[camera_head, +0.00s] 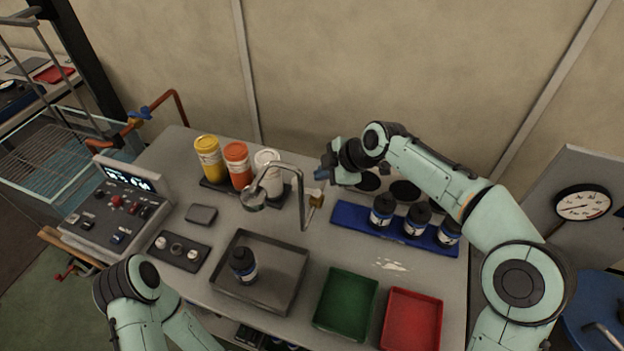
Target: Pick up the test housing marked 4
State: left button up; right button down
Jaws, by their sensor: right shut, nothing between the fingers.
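Three dark cylinders with white-and-blue labels, which look like the test housings, stand upright in a row on a blue rack (347,215): a left one (382,211), a middle one (417,219) and a right one (448,233). Another dark housing (243,265) stands in the grey metal tray (285,287). The numbers are too small to read, so I cannot tell which is marked 4. My right gripper (323,173) is shut and empty, above the back of the table, left of and behind the rack. My left arm shows at the lower left; its gripper is out of view.
A thin metal spout (302,200) rises between the tray and my right gripper. A green bin (346,302) and red bin (412,320) lie at the front. A control panel (118,212) is at left.

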aim_at(240, 260)
jog(key=k, duration=1.5)
